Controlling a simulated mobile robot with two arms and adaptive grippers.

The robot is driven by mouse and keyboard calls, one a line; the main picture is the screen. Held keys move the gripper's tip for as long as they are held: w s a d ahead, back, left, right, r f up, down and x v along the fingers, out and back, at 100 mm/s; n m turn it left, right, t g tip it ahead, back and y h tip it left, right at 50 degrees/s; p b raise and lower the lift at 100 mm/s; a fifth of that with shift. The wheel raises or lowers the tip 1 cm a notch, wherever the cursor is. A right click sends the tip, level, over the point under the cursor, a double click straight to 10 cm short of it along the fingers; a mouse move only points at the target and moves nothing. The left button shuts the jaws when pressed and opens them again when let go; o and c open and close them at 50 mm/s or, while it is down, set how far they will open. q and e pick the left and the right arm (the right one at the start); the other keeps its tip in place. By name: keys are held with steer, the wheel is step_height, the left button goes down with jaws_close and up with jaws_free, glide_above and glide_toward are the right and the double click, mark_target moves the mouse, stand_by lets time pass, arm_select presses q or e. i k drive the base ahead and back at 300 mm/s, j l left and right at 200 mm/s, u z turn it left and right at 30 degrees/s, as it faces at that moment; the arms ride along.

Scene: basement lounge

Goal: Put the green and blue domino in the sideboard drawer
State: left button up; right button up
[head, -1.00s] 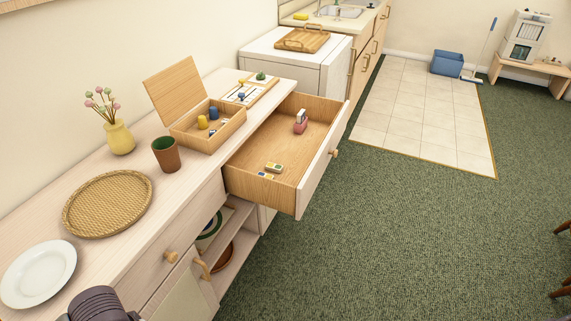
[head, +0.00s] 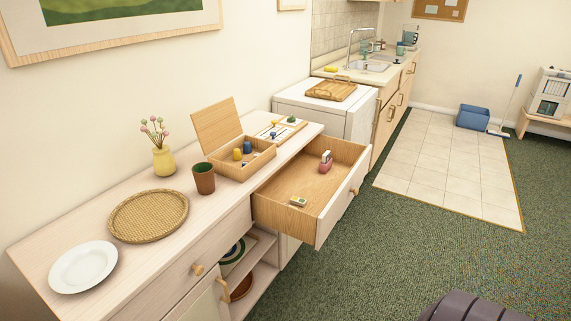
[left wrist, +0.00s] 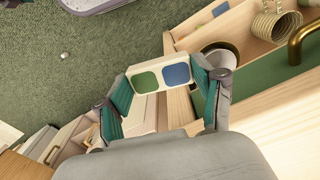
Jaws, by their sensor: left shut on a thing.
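The green and blue domino (left wrist: 161,78) is a pale piece with one green and one blue square. In the left wrist view my left gripper (left wrist: 163,82) is shut on it, with a finger at each end. Green carpet and the sideboard front show behind it. The sideboard drawer (head: 333,209) is pulled open in the head view. In it lie a pink-red and white object (head: 325,162) and a small pale piece with yellow and green (head: 298,202). Neither gripper shows in the head view.
On the sideboard top (head: 142,265) are a white plate (head: 83,267), a woven tray (head: 148,216), a brown cup (head: 204,178), a yellow vase (head: 164,161) and an open wooden box (head: 262,158). The drawer's middle is clear. A brass handle (left wrist: 297,48) is near my left gripper.

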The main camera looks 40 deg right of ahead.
mark_target(316, 187)
steer(key=i+l, duration=0.15)
steer(key=l, duration=1.95)
steer(key=i+l+u, duration=0.1)
steer(key=l, duration=1.95)
steer(key=i+l, duration=0.1)
steer(key=l, duration=2)
